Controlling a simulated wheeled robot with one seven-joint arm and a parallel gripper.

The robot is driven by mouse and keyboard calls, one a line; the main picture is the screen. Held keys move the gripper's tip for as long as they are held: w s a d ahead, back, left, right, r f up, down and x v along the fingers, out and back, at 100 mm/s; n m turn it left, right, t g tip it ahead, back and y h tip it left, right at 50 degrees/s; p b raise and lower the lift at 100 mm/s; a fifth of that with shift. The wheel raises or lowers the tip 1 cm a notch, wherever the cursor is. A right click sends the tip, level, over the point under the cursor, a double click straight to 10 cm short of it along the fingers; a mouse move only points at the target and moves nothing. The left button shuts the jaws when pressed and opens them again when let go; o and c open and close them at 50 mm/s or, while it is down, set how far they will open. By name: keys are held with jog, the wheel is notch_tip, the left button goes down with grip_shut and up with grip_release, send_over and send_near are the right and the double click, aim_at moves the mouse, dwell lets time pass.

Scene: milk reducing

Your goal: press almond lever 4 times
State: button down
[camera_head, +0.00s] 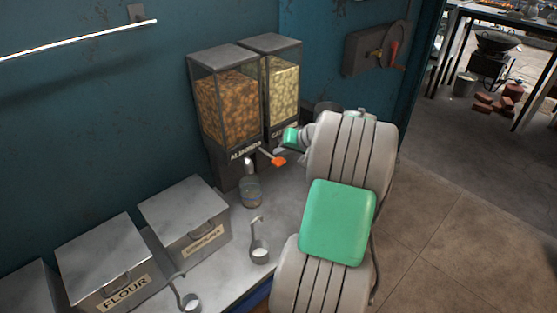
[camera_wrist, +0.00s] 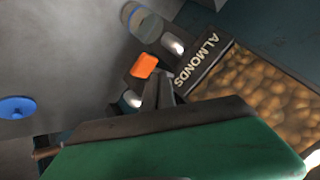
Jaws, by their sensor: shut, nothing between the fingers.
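The almond dispenser (camera_head: 228,100) is a clear-sided box full of almonds against the wall, with an ALMONDS label that also shows in the wrist view (camera_wrist: 198,60). Its orange lever tip (camera_head: 279,162) sticks out in front, and in the wrist view the orange tip (camera_wrist: 144,65) lies just beyond my fingers. My gripper (camera_wrist: 164,86) is shut and empty, close to the lever; whether it touches the lever I cannot tell. A glass jar (camera_head: 250,190) stands below the almond spout. In the head view, my arm hides much of the gripper.
A second dispenser (camera_head: 283,85) with pale contents stands right beside the almond one. Metal ladles (camera_head: 260,252) stand on the counter, near lidded metal bins (camera_head: 185,220), one marked FLOUR. A wall box with a red handle (camera_head: 393,52) is at upper right. Open floor lies right.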

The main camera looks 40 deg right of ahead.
jog(key=shift+r+p, duration=1.85)
jog(key=shift+r, duration=0.7)
dwell(0.5)
jog(key=shift+w+a+r, duration=0.1)
jog(key=shift+w+a, duration=0.05)
jog(key=shift+a, duration=0.2)
jog(key=s+a+r+n+g, duration=0.1)
jog(key=a+r+n+g, duration=0.1)
jog(key=a, duration=1)
jog(key=s+a+r+n+g, duration=0.1)
jog(key=a+r+n, duration=0.15)
jog(key=a, duration=0.95)
jog(key=s+a+f+n+g+h, duration=0.1)
jog(key=s+a+f+n+g, duration=0.1)
jog(key=s+a, duration=0.9)
jog(key=s+n, duration=0.1)
jog(key=s, duration=0.2)
jog(key=shift+s+a+f, duration=0.15)
jog(key=shift+s+f, duration=0.1)
